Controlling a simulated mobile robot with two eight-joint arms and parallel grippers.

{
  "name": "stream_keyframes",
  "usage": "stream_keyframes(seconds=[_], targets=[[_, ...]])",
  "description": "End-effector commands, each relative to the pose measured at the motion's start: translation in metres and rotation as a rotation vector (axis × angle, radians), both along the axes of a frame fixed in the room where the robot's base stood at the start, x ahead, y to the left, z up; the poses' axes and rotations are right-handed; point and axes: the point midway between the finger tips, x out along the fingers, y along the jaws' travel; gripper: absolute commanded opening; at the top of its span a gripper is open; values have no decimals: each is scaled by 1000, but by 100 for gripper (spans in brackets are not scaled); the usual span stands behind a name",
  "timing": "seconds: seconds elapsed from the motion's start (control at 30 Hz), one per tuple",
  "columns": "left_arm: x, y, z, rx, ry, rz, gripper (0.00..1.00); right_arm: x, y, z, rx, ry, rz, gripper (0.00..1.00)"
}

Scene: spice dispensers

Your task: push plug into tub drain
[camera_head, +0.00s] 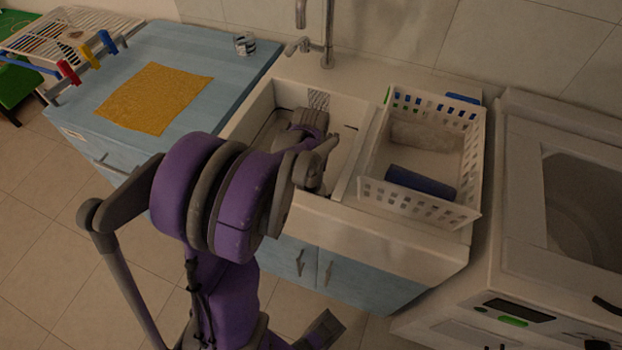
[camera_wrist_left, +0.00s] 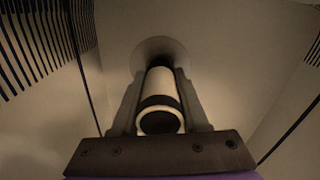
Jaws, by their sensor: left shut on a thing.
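The tub is the white sink basin (camera_head: 263,108) set in the counter. My left arm reaches over it, and its wrist is inside the basin. In the left wrist view my left gripper (camera_wrist_left: 158,75) is shut on the plug (camera_wrist_left: 161,88), a pale cylinder with a dark band and dark round end. The plug lies between the two fingers and points away from the camera at the basin surface. A pale round rim (camera_wrist_left: 145,47) surrounds its far end; I cannot tell whether this is the drain or the plug's flange. The contact there is hidden.
A faucet (camera_head: 328,35) stands behind the basin. A white perforated basket (camera_head: 372,192) holding a dark blue roll (camera_head: 420,183) sits right of it. A blue counter (camera_head: 225,55) with a yellow cloth (camera_head: 155,97) is left; a washing machine (camera_head: 525,215) is right.

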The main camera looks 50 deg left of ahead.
Motion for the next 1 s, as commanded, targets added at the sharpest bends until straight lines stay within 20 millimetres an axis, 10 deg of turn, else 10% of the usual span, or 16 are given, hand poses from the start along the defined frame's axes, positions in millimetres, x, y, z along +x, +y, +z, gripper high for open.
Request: stream_keyframes(seconds=[0.83, 0.87, 1.0], targets=[[0, 0, -18, 0, 0, 0, 0, -1, 0, -15, 0, 5, 0, 50], [0, 0, -18, 0, 0, 0, 49, -1, 0, -15, 0, 5, 0, 50], [0, 0, -18, 0, 0, 0, 75, -1, 0, -15, 0, 5, 0, 50]])
